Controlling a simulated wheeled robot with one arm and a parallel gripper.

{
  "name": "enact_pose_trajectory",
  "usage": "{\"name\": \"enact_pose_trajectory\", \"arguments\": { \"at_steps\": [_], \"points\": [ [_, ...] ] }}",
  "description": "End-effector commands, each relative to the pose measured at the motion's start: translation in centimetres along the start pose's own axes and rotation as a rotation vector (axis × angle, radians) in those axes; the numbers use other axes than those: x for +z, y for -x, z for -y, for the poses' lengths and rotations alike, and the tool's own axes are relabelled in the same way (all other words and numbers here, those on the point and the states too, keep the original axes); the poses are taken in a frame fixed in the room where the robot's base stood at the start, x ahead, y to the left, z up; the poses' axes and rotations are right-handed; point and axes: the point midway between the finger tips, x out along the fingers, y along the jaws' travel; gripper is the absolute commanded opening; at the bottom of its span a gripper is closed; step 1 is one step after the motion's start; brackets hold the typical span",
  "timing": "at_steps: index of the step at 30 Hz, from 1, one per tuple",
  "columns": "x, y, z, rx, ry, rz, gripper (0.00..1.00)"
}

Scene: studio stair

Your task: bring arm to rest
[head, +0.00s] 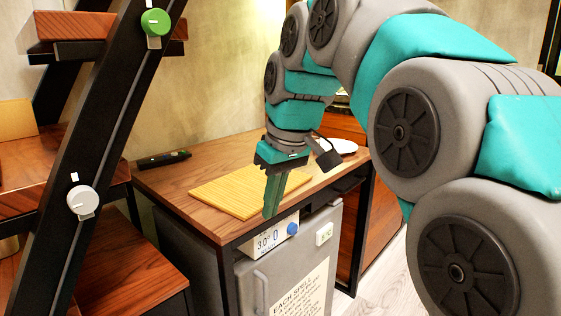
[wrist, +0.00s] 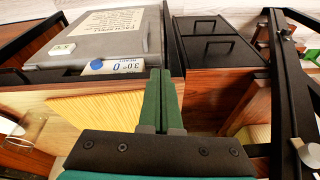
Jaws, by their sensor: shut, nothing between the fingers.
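My gripper (head: 273,193) points down above the front edge of a wooden desk, in front of a yellow slatted mat. Its green fingers are together with nothing between them. They also show in the wrist view (wrist: 157,90), reaching past the desk edge towards a grey cabinet. My teal and grey arm comes in from the right of the head view and bends over the desk. Part of the mat is hidden behind the fingers.
The yellow mat (head: 225,193) lies on the desk (head: 160,180), with a dark handheld device (head: 163,159) behind it. Below stands the grey cabinet (head: 252,283) with a display box (head: 268,240). At left, a black stair beam (head: 100,130) carries a green knob (head: 155,22) and a white knob (head: 82,200).

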Motion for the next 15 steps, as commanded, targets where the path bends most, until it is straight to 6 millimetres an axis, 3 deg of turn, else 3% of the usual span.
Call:
{"name": "enact_pose_trajectory", "arguments": {
  "at_steps": [5, 15],
  "points": [
    [3.9, -1.7, -0.8, 0.006, -0.092, 0.046, 0.00],
    [16.2, -7.4, -1.3, 0.031, -0.348, 0.183, 0.00]
  ]
}}
